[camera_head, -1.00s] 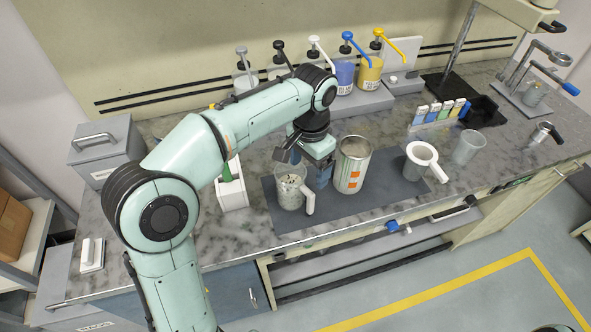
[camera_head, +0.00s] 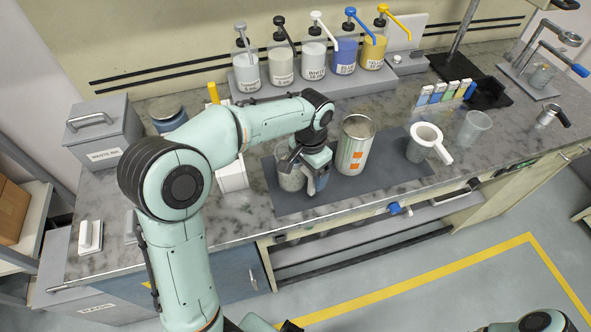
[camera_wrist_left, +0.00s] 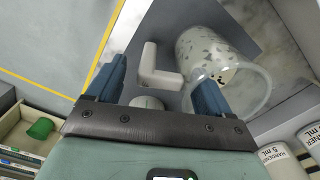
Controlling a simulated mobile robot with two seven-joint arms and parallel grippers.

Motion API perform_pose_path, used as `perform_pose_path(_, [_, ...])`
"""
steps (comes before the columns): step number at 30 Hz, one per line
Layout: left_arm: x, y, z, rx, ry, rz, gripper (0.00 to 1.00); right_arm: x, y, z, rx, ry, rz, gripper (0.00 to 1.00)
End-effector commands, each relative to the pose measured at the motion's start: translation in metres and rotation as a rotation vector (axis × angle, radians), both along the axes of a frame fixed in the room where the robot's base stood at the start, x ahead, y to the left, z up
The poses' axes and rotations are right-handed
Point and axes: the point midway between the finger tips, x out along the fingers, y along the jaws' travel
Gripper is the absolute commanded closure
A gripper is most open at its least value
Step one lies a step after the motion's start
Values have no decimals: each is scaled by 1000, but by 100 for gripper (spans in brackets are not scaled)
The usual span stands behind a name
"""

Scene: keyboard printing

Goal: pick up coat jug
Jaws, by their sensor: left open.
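A clear, speckled jug (camera_head: 290,178) stands on the dark mat, partly hidden by my left gripper in the head view. I take it as the coat jug. In the left wrist view the jug (camera_wrist_left: 222,60) shows its open rim and a pale angled handle (camera_wrist_left: 152,62). My left gripper (camera_head: 310,182) is at the jug's right side. Its blue fingers (camera_wrist_left: 157,88) are open, and the handle appears between and beyond them. Whether a finger touches the jug, I cannot tell. My right gripper is out of view.
A white-rimmed jug (camera_head: 424,143) and a clear cup (camera_head: 474,127) stand farther right. Pump bottles (camera_head: 313,62) line the back. The front of the dark mat (camera_head: 330,198) is clear.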

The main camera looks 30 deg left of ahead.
Motion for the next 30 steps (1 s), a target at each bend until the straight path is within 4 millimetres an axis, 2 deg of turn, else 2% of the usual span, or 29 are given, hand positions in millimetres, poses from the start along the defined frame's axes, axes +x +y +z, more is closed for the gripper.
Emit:
perform_pose_path(4, [0, 0, -17, 0, 1, 0, 19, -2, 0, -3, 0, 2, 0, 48])
perform_pose_path(12, [0, 0, -19, 0, -1, 1, 19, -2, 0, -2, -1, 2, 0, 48])
perform_pose_path(19, [0, 0, -19, 0, -1, 0, 94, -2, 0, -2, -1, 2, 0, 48])
perform_pose_path(30, [1, 0, -12, -1, -6, 0, 96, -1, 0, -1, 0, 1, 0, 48])
